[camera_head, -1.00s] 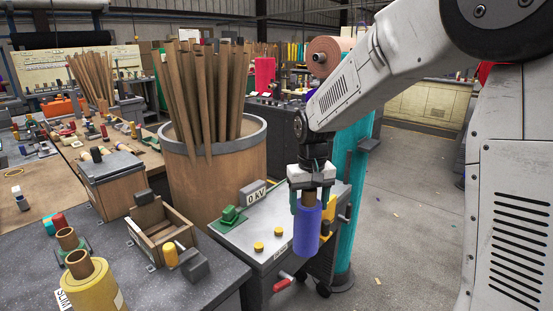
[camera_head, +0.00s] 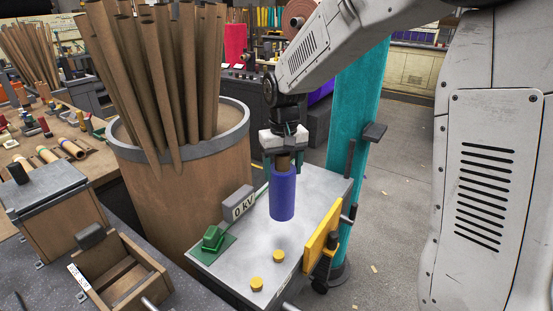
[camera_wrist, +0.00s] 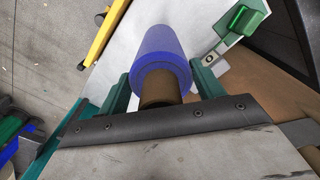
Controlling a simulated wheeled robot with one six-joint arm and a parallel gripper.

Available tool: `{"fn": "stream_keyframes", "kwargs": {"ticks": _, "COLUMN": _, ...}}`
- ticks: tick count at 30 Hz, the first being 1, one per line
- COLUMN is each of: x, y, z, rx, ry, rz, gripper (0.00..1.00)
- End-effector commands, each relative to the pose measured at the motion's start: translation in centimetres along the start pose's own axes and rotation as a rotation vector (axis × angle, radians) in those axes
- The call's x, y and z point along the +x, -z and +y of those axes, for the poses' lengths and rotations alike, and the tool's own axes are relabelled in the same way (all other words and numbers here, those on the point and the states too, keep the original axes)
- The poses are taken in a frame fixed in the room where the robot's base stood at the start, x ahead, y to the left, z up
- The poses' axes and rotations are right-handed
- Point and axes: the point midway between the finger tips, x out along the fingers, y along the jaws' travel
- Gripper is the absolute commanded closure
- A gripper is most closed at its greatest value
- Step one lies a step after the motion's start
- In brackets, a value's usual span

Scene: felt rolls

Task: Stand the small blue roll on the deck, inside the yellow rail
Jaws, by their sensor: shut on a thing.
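The small blue roll (camera_head: 283,194) hangs upright in my gripper (camera_head: 284,160). The green fingers are shut on the brown core that sticks out of its top. The wrist view also shows the blue roll (camera_wrist: 162,52) and its core (camera_wrist: 158,88) between the fingers. The grey deck (camera_head: 318,190) of a cart lies below the roll. The frames do not clearly show whether the roll's lower end touches it. The yellow rail (camera_head: 321,236) runs along the deck's right edge, to the right of the roll; it also shows in the wrist view (camera_wrist: 104,30).
Two yellow knobs (camera_head: 278,255) stand on the deck's near part. A green switch block (camera_head: 213,238) and a "0 kV" sign (camera_head: 238,205) are on its left. A large barrel of brown tubes (camera_head: 185,170) stands close left. A tall teal roll (camera_head: 357,120) stands behind right.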

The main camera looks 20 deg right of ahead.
Motion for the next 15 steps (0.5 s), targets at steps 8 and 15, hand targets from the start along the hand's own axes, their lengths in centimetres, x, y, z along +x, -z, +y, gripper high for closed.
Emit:
{"fn": "stream_keyframes", "kwargs": {"ticks": 8, "x": 0.0, "y": 0.0, "z": -0.2, "rx": -0.003, "ry": 0.0, "rz": 0.001, "gripper": 0.65}}
{"fn": "stream_keyframes", "kwargs": {"ticks": 15, "x": 1.1, "y": -0.2, "z": -0.3, "rx": -0.004, "ry": 0.0, "rz": -0.001, "gripper": 0.65}}
